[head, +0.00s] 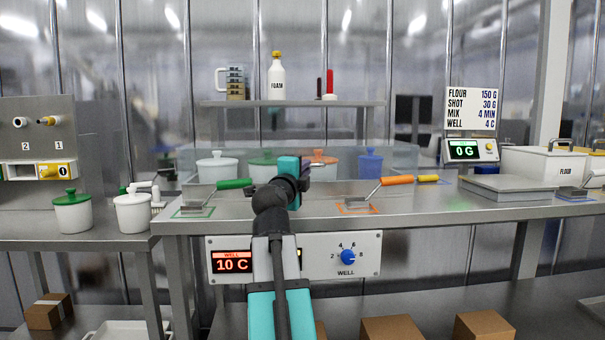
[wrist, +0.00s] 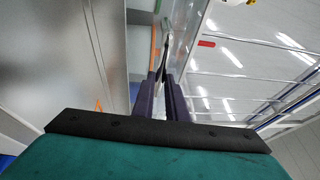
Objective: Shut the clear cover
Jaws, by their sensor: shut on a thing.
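The clear cover (head: 340,155) shows as a see-through panel rising behind the counter, with lidded pots visible through it. My gripper is at the panel's front, near its middle. The exact contact is hard to see. The well's panel below (head: 371,254) reads 10 C and has a blue knob (head: 348,257).
A green-handled scraper (head: 234,184) lies left of my arm, an orange-handled one (head: 396,180) right of it. White (head: 217,168), orange-lidded (head: 322,166) and blue (head: 370,164) pots stand behind the clear panel. A flat grey lid (head: 508,187) and flour bin (head: 541,165) are at right.

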